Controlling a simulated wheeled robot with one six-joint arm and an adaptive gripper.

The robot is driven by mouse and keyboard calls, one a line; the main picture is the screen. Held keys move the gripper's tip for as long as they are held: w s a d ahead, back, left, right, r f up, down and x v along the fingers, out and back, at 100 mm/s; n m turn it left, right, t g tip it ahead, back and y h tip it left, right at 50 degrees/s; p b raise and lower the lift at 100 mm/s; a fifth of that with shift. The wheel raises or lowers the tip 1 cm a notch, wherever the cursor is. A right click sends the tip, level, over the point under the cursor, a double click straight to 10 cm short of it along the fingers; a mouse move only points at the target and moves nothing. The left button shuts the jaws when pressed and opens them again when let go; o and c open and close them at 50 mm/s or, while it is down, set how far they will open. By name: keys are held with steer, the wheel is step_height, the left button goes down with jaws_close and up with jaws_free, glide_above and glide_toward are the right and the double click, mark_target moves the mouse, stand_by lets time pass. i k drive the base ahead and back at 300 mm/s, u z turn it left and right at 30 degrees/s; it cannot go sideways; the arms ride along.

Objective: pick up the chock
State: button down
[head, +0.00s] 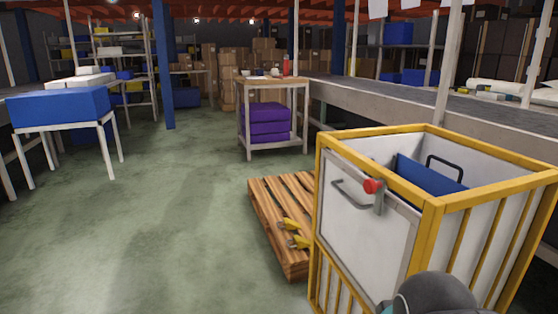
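Small yellow pieces with grey parts, which look like the chock (297,242), lie at the near right part of a wooden pallet (270,200) on the floor. They are too small to tell whether they are one chock or two. The pallet's right side is hidden behind a yellow-framed cart. A grey rounded part of my arm shows at the bottom edge, in front of the cart. My gripper is not in view.
The white-panelled cart (365,215) with a red knob (372,186) stands close at the right, a blue thing (425,174) inside. A small table (272,82) with purple bins stands behind the pallet. A grey conveyor (400,97) runs along the right. Green floor is clear at centre left.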

mark_target(299, 242)
steer(key=u, duration=1.2)
steer(key=i, duration=5)
steer(key=z, duration=3.65)
